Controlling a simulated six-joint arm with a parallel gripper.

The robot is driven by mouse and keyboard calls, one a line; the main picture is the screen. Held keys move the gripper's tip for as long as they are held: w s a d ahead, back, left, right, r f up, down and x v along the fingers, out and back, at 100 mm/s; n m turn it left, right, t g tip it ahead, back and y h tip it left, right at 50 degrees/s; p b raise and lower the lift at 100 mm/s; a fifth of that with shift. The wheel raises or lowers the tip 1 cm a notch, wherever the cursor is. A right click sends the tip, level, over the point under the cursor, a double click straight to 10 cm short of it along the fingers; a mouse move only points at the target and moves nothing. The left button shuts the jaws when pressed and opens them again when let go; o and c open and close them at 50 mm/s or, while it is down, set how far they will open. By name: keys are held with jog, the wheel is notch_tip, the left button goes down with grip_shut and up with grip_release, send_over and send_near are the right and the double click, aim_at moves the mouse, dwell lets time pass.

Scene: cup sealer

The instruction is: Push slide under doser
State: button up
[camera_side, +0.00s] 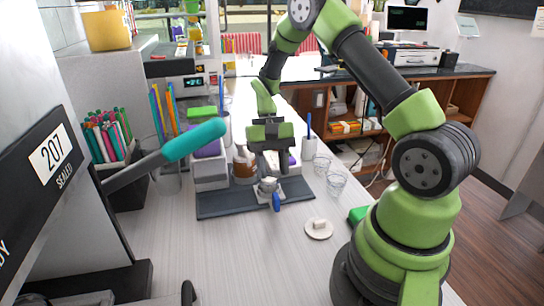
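My gripper (270,160) points down over the far part of a dark base plate (230,208) in the middle of the counter. A small grey metal fitting (268,186) with a blue handle (276,202) sits on the plate just below and in front of the gripper. I cannot tell whether the fingers touch it, or how far apart they are. I cannot clearly pick out which parts are the slide and the doser. A brown container (244,166) stands behind the plate, left of the gripper, partly hidden.
Clear cups (336,184) stand right of the plate. A white round lid-like piece (319,229) lies in front. The front counter is mostly clear.

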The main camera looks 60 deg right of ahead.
aim_at(276, 195)
jog(key=shift+v, duration=1.5)
jog(key=s+a+t+h, duration=0.2)
jog(key=t+h, duration=0.1)
jog(key=shift+s+a, duration=0.35)
jog(key=shift+s, duration=0.05)
notch_tip(276, 195, down, 10)
jog(key=shift+r, duration=0.1)
jog(key=shift+c, duration=0.4)
grip_shut()
